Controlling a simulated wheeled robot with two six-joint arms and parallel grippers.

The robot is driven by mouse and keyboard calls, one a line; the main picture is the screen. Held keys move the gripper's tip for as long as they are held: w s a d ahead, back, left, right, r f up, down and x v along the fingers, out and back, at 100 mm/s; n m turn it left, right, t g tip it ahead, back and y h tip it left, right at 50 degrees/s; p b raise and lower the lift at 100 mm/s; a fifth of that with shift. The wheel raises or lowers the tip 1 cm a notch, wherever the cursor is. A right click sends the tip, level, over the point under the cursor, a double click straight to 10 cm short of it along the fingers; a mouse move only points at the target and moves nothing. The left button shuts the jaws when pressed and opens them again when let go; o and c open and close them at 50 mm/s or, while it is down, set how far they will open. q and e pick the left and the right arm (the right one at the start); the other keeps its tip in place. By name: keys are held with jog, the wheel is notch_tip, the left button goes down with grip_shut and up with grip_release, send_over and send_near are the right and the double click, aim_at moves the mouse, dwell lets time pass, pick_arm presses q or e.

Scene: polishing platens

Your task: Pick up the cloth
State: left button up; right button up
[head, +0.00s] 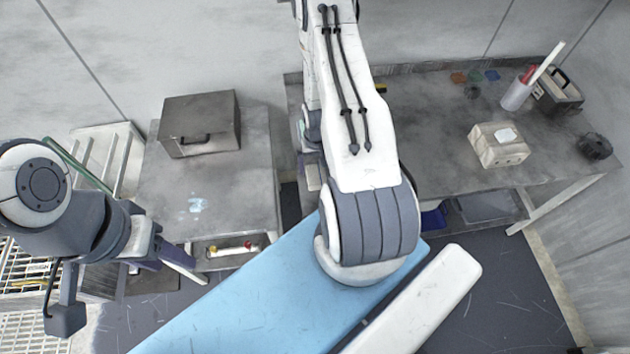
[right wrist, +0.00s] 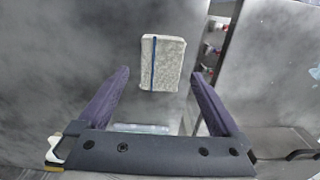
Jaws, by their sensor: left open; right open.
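The cloth (right wrist: 162,62) shows in the right wrist view as a small grey folded rectangle with a dark blue stripe, lying on a grey metal surface. My right gripper (right wrist: 159,74) is open, its two purple fingers to either side of the cloth in the picture. The fingers do not grip it, and I cannot tell the gap in depth. In the head view my right arm hides the right gripper, and I cannot see the cloth there. My left gripper (head: 178,266) is open and empty at the left, by the front of the left bench.
The left bench (head: 160,190) carries a grey metal box (head: 200,123) and has an open drawer (head: 232,246). The right bench (head: 425,150) carries a beige box (head: 498,144), a white cup (head: 515,95) with tools, a dark caddy (head: 558,92) and a black coil (head: 594,146).

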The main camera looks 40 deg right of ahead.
aim_at(316, 174)
notch_tip(316, 174, down, 5)
jog(key=b, duration=0.4)
jog(key=shift+w+f, duration=0.1)
jog(key=shift+w, duration=0.05)
jog(key=c, duration=1.4)
jog(key=shift+r, duration=0.25)
